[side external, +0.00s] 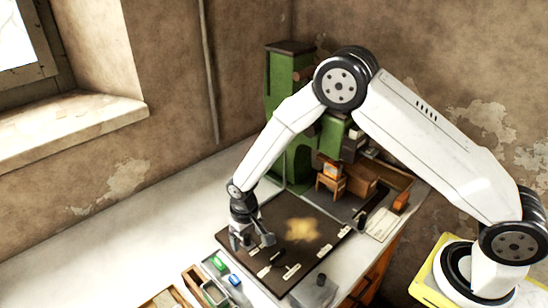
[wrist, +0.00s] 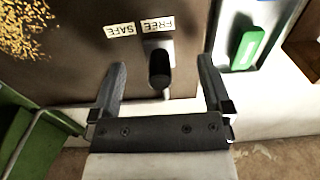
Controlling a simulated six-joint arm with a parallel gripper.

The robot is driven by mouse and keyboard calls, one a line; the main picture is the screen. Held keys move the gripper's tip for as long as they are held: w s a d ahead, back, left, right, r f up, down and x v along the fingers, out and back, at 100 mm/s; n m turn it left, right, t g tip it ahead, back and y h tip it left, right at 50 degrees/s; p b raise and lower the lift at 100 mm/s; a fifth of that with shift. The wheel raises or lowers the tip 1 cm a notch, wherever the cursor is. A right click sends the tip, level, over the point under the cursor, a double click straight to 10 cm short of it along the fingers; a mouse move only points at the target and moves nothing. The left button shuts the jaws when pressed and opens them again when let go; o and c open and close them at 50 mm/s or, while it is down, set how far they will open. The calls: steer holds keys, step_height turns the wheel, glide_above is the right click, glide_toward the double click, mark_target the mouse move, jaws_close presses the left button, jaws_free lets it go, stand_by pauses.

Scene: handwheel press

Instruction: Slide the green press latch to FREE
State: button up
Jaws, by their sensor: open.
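The latch shows in the wrist view as a dark upright knob (wrist: 160,70) on a dark board (wrist: 75,65). It stands just below the FREE label (wrist: 157,24), with the SAFE label (wrist: 118,30) to the left. My gripper (wrist: 162,64) is open, with one finger on each side of the knob and a gap visible on both sides. I cannot tell its height over the board. In the side view my gripper (side external: 252,242) is low over the board's front left part, and the latch is hard to make out. The green press (side external: 277,85) stands behind, partly hidden by my arm.
A green block (wrist: 247,48) lies in a tray right of the board; it also shows in the side view (side external: 219,263) near a blue block (side external: 235,280). A small wooden stand (side external: 331,182) is at the board's back. The bench top (side external: 130,240) is clear at left.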

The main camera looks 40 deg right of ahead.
steer(key=shift+r, duration=4)
